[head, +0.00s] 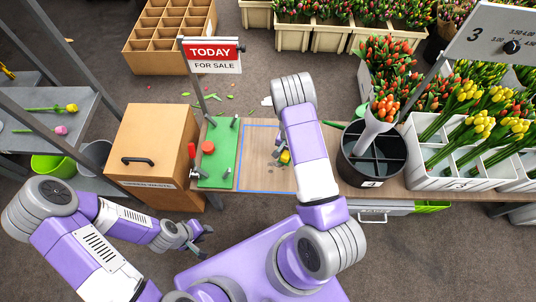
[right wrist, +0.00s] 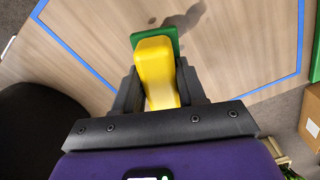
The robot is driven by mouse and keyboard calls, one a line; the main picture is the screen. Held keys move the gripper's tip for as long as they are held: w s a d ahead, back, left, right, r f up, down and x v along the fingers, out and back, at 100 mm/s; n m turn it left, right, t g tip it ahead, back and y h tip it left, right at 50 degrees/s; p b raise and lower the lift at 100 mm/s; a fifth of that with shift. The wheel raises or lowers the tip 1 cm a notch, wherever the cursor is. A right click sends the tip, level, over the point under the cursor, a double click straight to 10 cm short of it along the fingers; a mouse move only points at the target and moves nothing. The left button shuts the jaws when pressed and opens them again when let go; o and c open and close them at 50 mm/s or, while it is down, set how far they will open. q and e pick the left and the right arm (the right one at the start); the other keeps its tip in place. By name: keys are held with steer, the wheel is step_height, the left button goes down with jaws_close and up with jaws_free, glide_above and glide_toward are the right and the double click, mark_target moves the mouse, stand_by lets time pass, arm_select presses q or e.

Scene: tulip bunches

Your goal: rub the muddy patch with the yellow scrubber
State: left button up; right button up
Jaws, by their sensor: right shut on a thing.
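My right gripper (right wrist: 158,88) is shut on the yellow scrubber (right wrist: 155,62), whose green pad (right wrist: 170,32) shows at its far end. The scrubber (head: 285,157) also shows in the head view, over the wooden table inside the blue outline. A grey-brown smear, seemingly the muddy patch (right wrist: 188,18), lies just beyond the pad in the right wrist view; part of it may be shadow. I cannot tell whether the pad touches the wood. In the head view my right arm hides part of this area. My left gripper (head: 202,239) is open and empty, in front of the table.
A green board (head: 221,160) with a red knob and the sale sign's post stands left of the outline. A wooden bin (head: 150,140) is further left. A black bucket (head: 350,168) and white tulip crates (head: 440,178) stand to the right. Blue tape (right wrist: 68,48) borders the bare wood.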

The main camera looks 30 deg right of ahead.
steer(key=shift+r+p, duration=0.9)
steer(key=shift+r, duration=0.6)
steer(key=shift+a, duration=0.15)
